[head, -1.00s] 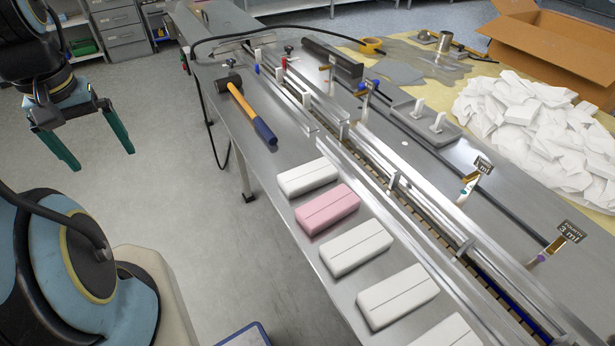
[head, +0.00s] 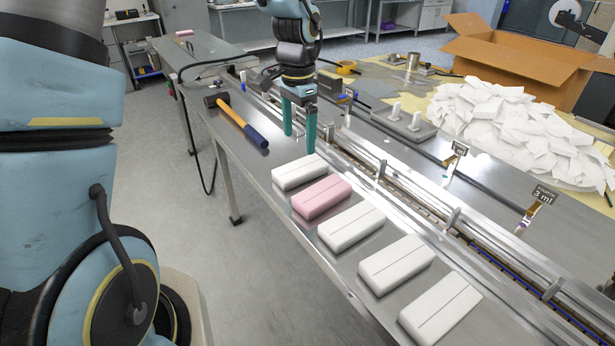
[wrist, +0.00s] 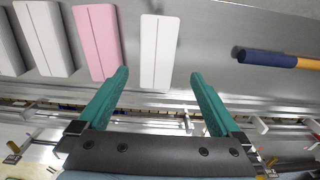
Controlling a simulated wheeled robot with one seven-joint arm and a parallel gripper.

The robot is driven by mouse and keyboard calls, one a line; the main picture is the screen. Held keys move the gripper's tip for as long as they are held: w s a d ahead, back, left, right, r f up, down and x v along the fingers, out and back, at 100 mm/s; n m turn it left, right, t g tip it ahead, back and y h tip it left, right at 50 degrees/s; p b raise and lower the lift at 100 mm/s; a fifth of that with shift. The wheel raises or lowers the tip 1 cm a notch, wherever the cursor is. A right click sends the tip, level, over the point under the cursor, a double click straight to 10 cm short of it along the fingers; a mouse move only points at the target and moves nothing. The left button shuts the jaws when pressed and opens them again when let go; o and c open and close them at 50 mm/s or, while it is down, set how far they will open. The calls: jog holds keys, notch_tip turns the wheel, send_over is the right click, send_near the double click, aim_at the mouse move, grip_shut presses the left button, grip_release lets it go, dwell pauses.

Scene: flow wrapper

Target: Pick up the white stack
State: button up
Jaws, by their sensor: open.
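Several white stacks and one pink stack (head: 321,198) lie in a row along the near edge of the steel table. The farthest white stack (head: 299,172) lies beside the pink one, on its far side. My gripper (head: 299,145) is open and empty, pointing down just beyond that white stack. In the wrist view the same white stack (wrist: 159,50) lies ahead of the space between the green fingers (wrist: 155,80), nearer the left one. The pink stack (wrist: 97,40) is to its left. Other white stacks (head: 351,226) lie nearer the camera.
A hammer (head: 241,124) with a dark blue grip lies left of my gripper. A metal rail conveyor (head: 420,200) runs along the stacks' right side. A pile of white packets (head: 520,130) and a cardboard box (head: 520,60) stand at the right.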

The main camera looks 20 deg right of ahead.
aim_at(301, 166)
jog(key=shift+s+f+p, duration=0.15)
jog(key=shift+f+p, duration=0.5)
jog(key=shift+f, duration=1.55)
jog(key=shift+s+f+p, duration=0.1)
jog(key=shift+f+p, duration=0.55)
jog(key=shift+f, duration=1.5)
jog(key=c, duration=1.3)
jog(key=shift+o, duration=0.2)
